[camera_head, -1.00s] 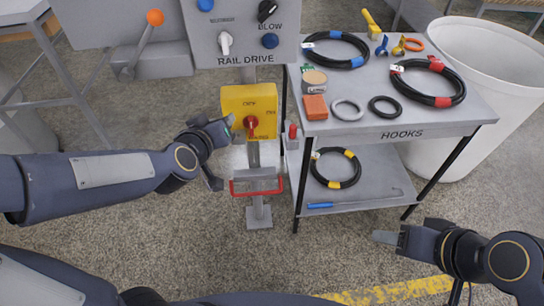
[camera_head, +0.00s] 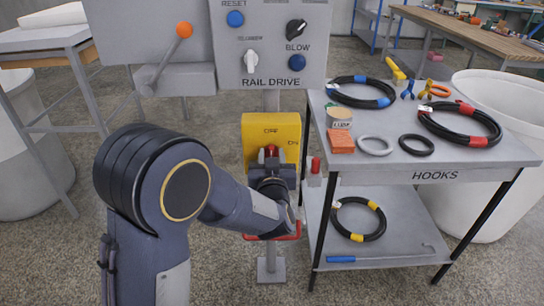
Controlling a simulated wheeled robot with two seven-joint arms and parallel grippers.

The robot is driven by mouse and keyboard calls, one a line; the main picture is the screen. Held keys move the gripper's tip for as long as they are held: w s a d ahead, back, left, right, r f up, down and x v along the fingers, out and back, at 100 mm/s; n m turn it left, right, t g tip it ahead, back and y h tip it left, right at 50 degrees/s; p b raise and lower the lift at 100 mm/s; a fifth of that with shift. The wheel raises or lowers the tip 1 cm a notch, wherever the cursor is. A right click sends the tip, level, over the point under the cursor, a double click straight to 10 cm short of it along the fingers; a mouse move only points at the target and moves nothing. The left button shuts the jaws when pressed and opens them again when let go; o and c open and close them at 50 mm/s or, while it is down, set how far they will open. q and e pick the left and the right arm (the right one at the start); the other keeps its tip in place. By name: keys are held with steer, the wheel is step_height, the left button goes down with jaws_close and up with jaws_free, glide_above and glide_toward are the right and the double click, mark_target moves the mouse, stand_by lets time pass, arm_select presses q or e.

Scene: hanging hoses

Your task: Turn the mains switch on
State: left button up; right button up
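The mains switch is a yellow box (camera_head: 256,130) on a grey post, below the RAIL DRIVE panel. Its face has lettering at the top and at the right, partly readable as OFF and ON. The top of its red knob (camera_head: 271,151) shows just above my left gripper (camera_head: 271,166). The gripper is in front of the box's lower half, at the knob. Its fingers are too hidden to tell whether they are open or shut, or whether they touch the knob. The knob's lower part and its pointing direction are hidden. My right gripper is out of view.
The RAIL DRIVE panel (camera_head: 268,62) with its knobs stands above the switch, and an orange-tipped lever (camera_head: 184,30) is to its left. A red bar (camera_head: 289,237) is below my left gripper. A HOOKS cart (camera_head: 400,167) with hoses stands close to the right.

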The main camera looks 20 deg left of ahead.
arm_select(q)
steer(key=shift+w+a, duration=0.15)
steer(key=shift+w, duration=0.2)
jaws_close()
